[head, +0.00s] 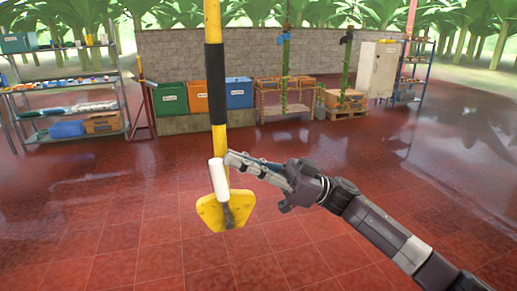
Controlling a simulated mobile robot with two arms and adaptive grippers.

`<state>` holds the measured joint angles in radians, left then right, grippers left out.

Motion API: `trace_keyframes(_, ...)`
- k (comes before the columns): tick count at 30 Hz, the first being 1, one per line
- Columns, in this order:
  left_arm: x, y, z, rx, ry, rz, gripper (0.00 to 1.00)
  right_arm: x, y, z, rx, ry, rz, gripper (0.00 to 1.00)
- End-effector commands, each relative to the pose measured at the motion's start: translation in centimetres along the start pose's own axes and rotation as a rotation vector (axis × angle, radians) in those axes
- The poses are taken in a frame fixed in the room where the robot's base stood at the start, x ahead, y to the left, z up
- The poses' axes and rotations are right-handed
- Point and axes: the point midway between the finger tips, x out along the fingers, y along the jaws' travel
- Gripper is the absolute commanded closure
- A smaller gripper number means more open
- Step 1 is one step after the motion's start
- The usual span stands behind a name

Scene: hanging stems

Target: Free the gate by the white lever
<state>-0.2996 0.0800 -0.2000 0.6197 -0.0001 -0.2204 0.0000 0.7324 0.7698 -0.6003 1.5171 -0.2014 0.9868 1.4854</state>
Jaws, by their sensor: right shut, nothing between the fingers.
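A yellow pole (212,30) with a black sleeve (215,85) hangs down from the top of the head view, just left of the middle. A yellow plate (210,216) is at its lower end. The white lever (218,180) is a short white cylinder, nearly upright, on a dark arm in front of the plate. My right gripper (230,160) is shut and empty, its tips at the upper right of the lever. I cannot tell whether they touch it. I cannot tell which part is the gate. My left gripper is out of view.
A shelf rack (72,112) stands at the left. Orange (197,97) and blue (238,93) bins stand on a ledge by the grey wall (180,55). Wooden crates (286,100) and a pale cabinet (376,70) stand further right. The red tiled floor (130,235) around the pole is clear.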

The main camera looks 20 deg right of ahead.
Motion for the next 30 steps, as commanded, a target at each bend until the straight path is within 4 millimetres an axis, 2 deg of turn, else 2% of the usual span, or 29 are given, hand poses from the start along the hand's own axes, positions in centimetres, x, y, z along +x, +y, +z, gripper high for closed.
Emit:
trace_keyframes(1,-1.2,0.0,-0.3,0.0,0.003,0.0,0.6,1.1,-0.2,-0.2,-0.003,-0.028,-0.007,1.0)
trace_keyframes(3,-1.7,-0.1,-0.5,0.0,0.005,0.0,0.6,2.0,-0.4,0.3,0.001,-0.018,-0.006,1.0)
trace_keyframes(12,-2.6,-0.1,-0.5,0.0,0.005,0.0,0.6,5.1,-1.1,2.5,-0.001,-0.015,-0.005,1.0)
trace_keyframes(21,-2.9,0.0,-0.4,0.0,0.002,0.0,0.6,6.7,-1.5,4.0,-0.001,-0.015,-0.005,1.0)
trace_keyframes(30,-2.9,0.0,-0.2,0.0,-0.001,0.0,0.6,7.1,-1.6,4.4,-0.003,-0.014,-0.004,1.0)
